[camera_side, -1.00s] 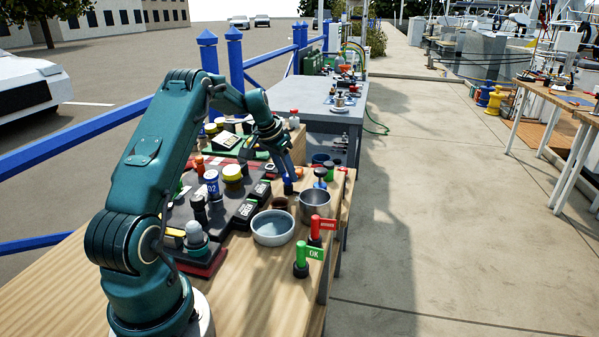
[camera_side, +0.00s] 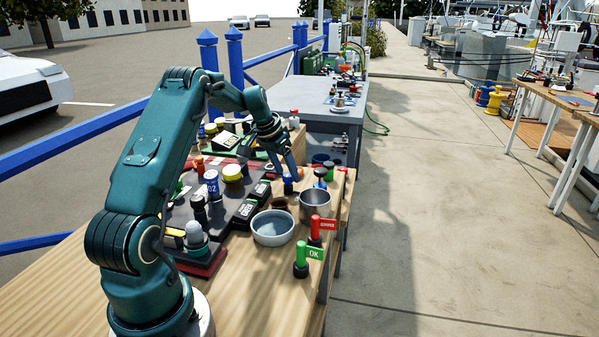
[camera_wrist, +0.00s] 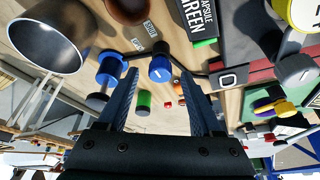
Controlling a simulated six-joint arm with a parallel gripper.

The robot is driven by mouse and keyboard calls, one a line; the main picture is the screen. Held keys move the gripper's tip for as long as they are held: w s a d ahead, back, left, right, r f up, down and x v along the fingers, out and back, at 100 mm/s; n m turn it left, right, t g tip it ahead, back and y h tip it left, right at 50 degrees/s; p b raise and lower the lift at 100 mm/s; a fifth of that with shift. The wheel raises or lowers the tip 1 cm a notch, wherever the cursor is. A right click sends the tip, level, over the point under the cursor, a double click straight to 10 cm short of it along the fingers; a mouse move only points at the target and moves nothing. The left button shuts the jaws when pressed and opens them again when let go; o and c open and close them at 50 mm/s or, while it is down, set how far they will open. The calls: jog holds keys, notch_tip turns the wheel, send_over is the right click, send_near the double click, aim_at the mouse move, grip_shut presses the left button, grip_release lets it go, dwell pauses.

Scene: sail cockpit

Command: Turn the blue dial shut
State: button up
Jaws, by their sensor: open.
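The blue dial (camera_wrist: 161,68), a small blue knob with a white line on its face, shows in the wrist view at the tips of my fingers. In the side view it stands upright on the wooden bench (camera_side: 288,186). My gripper (camera_wrist: 159,76) is open, with one finger on each side of the dial in the wrist view. In the side view my gripper (camera_side: 290,172) is just above and beside the dial. I cannot tell whether either finger touches it. Two small white labels (camera_wrist: 143,36) lie by the dial, one apparently reading SHUT.
A second blue knob (camera_wrist: 110,68) stands close to the left finger, and a green one (camera_wrist: 144,102) stands behind. A metal pot (camera_side: 315,206), a pale bowl (camera_side: 273,228) and red and green flag posts (camera_side: 302,258) are nearby. A dark capsule box (camera_wrist: 202,20) lies at the other side.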

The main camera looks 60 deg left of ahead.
jog(key=v, duration=0.4)
jog(key=shift+s+r, duration=0.15)
jog(key=shift+r, duration=0.05)
